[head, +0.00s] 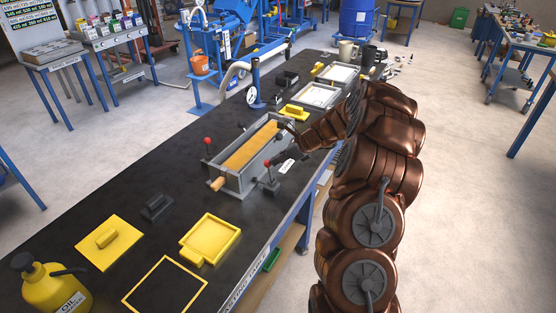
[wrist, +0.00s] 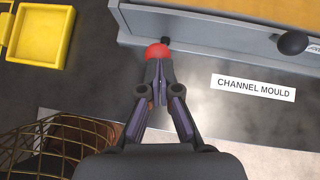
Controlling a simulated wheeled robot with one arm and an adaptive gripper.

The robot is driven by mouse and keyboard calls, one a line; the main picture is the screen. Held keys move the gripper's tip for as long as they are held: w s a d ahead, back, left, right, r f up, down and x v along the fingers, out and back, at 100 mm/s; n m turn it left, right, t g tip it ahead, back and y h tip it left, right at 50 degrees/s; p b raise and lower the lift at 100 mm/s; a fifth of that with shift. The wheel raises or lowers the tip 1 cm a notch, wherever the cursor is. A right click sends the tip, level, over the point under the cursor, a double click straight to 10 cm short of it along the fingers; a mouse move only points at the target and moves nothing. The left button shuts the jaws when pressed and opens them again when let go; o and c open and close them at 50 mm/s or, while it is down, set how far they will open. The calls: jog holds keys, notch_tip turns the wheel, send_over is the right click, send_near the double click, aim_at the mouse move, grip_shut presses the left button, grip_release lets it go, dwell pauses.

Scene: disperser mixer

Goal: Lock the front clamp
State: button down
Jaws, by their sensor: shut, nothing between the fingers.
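The channel mould (head: 236,180) is a long grey trough with a tan filling, lying on the black bench. The front clamp's red knob (head: 268,164) stands at the mould's near side, above a dark base (head: 270,186). The red knob (wrist: 157,51) also shows in the wrist view, right at my fingertips. My gripper (wrist: 160,66) is shut and empty, its tips against or just short of the knob; I cannot tell whether they touch. In the head view my gripper (head: 277,158) is beside the knob. Another red knob (head: 207,141) stands at the mould's far side.
A dark ball (wrist: 293,42) sits right of my gripper in the wrist view, by the mould wall. A "CHANNEL MOULD" label (wrist: 253,88) lies on the bench. Yellow trays (head: 210,239) and a yellow oil can (head: 55,288) stand at the near end.

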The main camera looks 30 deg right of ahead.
jog(key=b+v, duration=0.1)
jog(key=v, duration=1.2)
jog(key=shift+d, duration=0.25)
jog(key=shift+a, duration=0.1)
